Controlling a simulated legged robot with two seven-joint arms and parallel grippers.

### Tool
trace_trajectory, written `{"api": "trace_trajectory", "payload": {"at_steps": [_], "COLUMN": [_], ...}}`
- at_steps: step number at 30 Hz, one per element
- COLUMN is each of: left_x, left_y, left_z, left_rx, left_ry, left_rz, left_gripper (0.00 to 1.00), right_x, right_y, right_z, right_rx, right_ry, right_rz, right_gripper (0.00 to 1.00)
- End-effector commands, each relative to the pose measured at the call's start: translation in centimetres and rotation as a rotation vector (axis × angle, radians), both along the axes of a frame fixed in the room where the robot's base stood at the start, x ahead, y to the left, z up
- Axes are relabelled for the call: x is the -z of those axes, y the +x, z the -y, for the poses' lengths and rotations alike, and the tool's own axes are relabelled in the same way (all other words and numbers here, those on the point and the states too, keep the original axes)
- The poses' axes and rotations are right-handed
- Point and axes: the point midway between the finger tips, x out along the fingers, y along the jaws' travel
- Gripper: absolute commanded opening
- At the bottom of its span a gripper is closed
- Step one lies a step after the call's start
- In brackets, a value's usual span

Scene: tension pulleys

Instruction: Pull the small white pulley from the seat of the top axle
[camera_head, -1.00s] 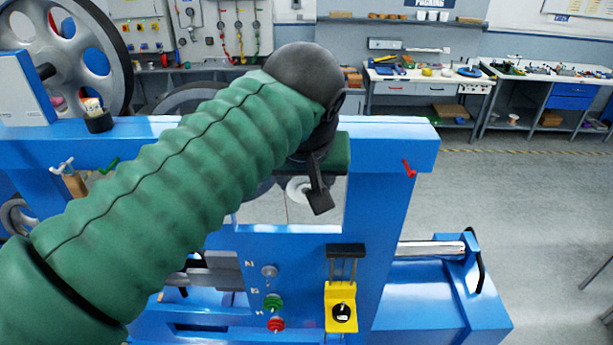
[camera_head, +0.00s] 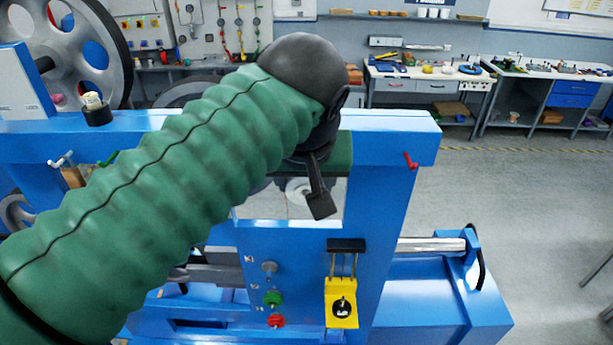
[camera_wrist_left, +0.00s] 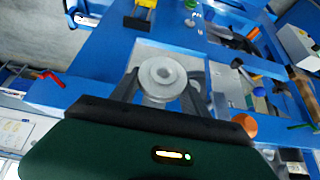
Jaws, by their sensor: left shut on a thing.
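The small white pulley (camera_wrist_left: 163,76) shows in the wrist view as a round flanged disc with a hole in its middle. My left gripper (camera_wrist_left: 165,88) has its dark fingers on either side of the pulley and is shut on it. In the head view, the pulley (camera_head: 297,190) is partly hidden behind a dark finger of my left gripper (camera_head: 312,192), in the opening of the blue frame. The top axle and its seat are hidden, so I cannot tell whether the pulley still sits on the axle. My right gripper is out of view.
The blue machine frame (camera_head: 385,190) surrounds the opening. Below are green and red buttons (camera_head: 276,321) and a yellow switch box (camera_head: 341,303). A red lever (camera_head: 411,160) sticks out at the right post. A large spoked wheel (camera_head: 90,50) stands at the left. Open floor lies right.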

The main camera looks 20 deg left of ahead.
Motion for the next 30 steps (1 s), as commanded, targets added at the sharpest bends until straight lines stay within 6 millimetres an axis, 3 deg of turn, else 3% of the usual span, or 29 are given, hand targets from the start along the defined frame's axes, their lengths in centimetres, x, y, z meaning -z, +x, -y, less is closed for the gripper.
{"api": "trace_trajectory", "payload": {"at_steps": [8,21,30], "left_x": [0.0,0.0,-0.1], "left_y": [-0.1,-3.7,-3.8], "left_z": [0.1,1.1,1.1], "left_rx": [0.001,0.002,0.001], "left_ry": [-0.001,-0.001,0.000], "left_rz": [0.001,0.002,0.001], "left_gripper": [0.10,0.10,0.10], "right_x": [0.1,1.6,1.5], "right_y": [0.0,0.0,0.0], "right_z": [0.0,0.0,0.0], "right_rx": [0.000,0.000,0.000], "right_ry": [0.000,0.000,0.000], "right_rz": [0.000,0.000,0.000], "right_gripper": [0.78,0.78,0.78]}}
